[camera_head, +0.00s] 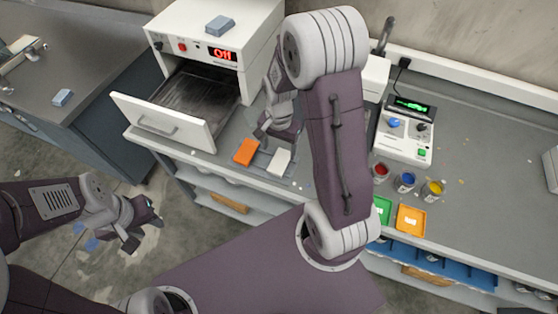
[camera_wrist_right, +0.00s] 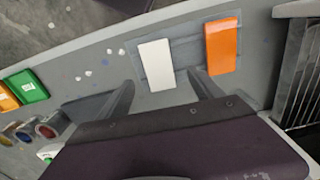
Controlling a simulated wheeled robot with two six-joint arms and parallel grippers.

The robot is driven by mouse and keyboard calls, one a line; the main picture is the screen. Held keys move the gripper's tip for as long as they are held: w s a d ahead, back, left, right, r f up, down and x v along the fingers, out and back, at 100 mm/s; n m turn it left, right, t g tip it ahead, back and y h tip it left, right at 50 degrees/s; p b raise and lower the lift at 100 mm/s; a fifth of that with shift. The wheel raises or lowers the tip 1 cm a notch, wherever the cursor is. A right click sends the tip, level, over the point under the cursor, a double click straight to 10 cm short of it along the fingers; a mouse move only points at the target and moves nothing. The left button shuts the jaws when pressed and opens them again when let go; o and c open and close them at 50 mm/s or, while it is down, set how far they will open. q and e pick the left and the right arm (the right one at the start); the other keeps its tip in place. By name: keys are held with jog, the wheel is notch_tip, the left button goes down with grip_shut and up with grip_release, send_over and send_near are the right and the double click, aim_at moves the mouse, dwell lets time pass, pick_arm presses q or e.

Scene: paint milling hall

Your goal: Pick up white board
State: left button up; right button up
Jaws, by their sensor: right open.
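The white board (camera_head: 279,162) lies flat on a grey mat on the bench, just right of the orange board (camera_head: 246,151). In the right wrist view the white board (camera_wrist_right: 157,65) lies ahead of my right gripper (camera_wrist_right: 164,92), roughly between its two fingers. My right gripper (camera_head: 276,135) is open and empty, just behind the boards in the head view. In the right wrist view the orange board (camera_wrist_right: 222,45) is to the right, outside the fingers. My left gripper (camera_head: 143,222) hangs above the floor, away from the bench; its jaw gap is unclear.
An oven (camera_head: 215,45) marked "Off" has its drawer-like front (camera_head: 163,121) open at left. Paint cups (camera_head: 406,180), a green tray (camera_head: 382,209), an orange tray (camera_head: 410,219) and a device with a green display (camera_head: 405,132) stand to the right.

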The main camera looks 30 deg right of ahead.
aim_at(280, 161)
jog(key=shift+s+d+f, duration=0.1)
jog(key=shift+d+f, duration=0.2)
jog(key=shift+f, duration=0.35)
jog(key=f, duration=0.4)
jog(key=shift+a+f+p, duration=0.25)
jog(key=shift+f+p, duration=0.1)
jog(key=shift+d+f, duration=0.15)
jog(key=shift+f, duration=0.15)
jog(key=c, duration=1.4)
jog(key=shift+r, duration=0.1)
jog(key=shift+c, duration=0.2)
jog(key=shift+r, duration=0.6)
notch_tip(280, 161, up, 3)
jog(key=shift+r, duration=0.1)
jog(key=s+a+r+b, duration=0.1)
jog(key=s+a+r, duration=0.4)
jog(key=s, duration=0.5)
jog(key=shift+s+a+r, duration=0.2)
jog(key=shift+r, duration=0.6)
